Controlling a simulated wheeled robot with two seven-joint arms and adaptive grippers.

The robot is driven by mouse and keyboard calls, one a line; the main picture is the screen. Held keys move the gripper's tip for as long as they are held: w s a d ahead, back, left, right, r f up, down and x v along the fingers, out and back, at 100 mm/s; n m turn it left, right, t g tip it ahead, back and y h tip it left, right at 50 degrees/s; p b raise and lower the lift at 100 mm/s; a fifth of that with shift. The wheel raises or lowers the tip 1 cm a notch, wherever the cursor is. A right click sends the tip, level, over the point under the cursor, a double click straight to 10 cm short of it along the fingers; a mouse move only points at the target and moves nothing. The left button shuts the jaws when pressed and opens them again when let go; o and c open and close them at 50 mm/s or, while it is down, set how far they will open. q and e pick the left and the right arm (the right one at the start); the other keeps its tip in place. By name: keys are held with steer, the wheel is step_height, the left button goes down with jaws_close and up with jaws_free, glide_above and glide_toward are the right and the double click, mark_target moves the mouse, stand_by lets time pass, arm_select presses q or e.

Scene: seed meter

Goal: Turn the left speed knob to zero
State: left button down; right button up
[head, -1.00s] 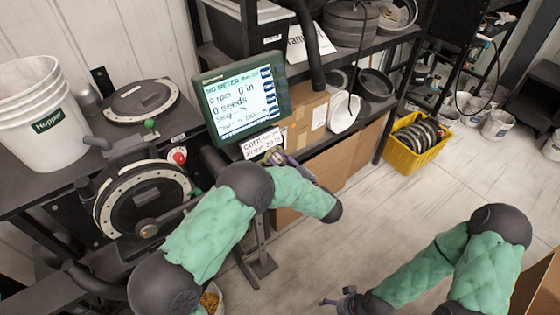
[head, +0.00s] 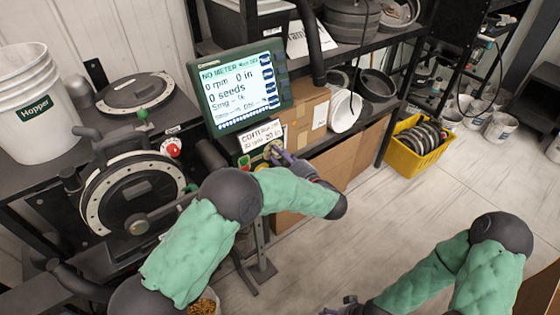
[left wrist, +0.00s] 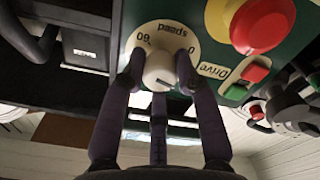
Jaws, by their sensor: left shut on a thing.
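The speed knob (left wrist: 160,70) is a pale round knob on a cream dial marked "Speed", upside down in the left wrist view, with a 0 near the dial's right edge. My left gripper (left wrist: 158,80) is shut on the knob, with fingers on both sides of it. Which mark the knob points at is hard to tell. In the head view my left gripper (head: 280,153) is at the small green control panel below the monitor, largely covering the knob. My right gripper (head: 345,307) is at the bottom edge, partly cut off; its fingers are unclear.
A red button (left wrist: 262,22) on a yellow base sits beside the dial, with small red (left wrist: 255,72) and green (left wrist: 235,92) Drive buttons below. The monitor (head: 240,90) reads 0 rpm. The seed meter (head: 130,195) stands left; a yellow crate (head: 418,160) is on the floor.

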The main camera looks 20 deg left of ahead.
arm_select(q)
steer(key=n+b, duration=0.6)
steer(key=f+n+b, duration=0.1)
steer(key=n+b, duration=0.1)
steer(key=b, duration=0.1)
steer(key=shift+d+n, duration=0.1)
steer(key=shift+n, duration=0.3)
steer(key=shift+r+n+b, duration=0.3)
steer(key=shift+n+b, duration=0.9)
steer(key=shift+b, duration=0.35)
steer(key=c, duration=0.9)
jaws_free()
steer(key=shift+w+r, duration=0.1)
